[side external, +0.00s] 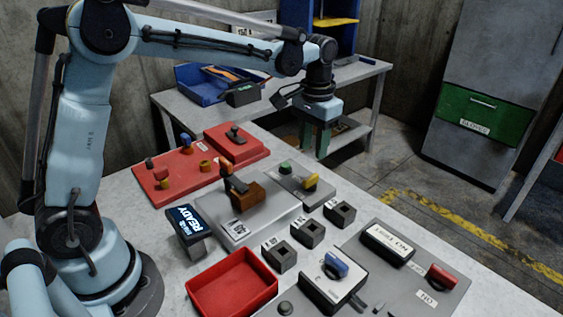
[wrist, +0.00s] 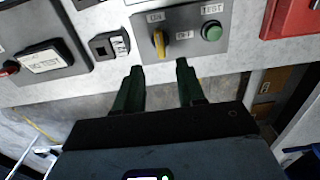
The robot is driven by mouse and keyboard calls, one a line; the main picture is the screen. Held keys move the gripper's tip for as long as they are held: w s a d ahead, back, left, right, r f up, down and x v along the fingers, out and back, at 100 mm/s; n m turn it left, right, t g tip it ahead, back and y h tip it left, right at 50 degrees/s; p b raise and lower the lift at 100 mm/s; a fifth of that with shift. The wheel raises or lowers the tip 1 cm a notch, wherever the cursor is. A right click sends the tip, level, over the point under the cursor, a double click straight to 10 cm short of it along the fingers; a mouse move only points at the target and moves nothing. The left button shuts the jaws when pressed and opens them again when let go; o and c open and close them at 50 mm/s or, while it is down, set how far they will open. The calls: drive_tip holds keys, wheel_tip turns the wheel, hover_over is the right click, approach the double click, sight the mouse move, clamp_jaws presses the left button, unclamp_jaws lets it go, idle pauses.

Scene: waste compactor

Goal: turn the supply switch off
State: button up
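A yellow lever switch (wrist: 159,43) sits on a small grey panel (wrist: 186,48) in the wrist view, beside a green button (wrist: 211,31). Its lever lies roughly along the line to the upper label, which looks like ON; another label, perhaps OFF, is to its right. No supply label is legible. In the side view the yellow switch (side external: 311,180) is at the table's far edge. My gripper (wrist: 160,67) is open and empty, its green fingers apart and short of the panel. In the side view my gripper (side external: 316,138) hangs beyond that edge, not touching the switch.
Close to the switch are a dark socket block (side external: 339,211) and a brown block with a lever (side external: 243,190). A red panel (side external: 181,168) stands to the left. Blue (side external: 336,263) and red (side external: 442,274) switches and a red tray (side external: 232,284) are nearer the camera.

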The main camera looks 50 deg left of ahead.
sight(311, 176)
wheel_tip(311, 176, down, 9)
drive_tip(key=shift+r, duration=0.2)
idle(0.3)
clamp_jaws()
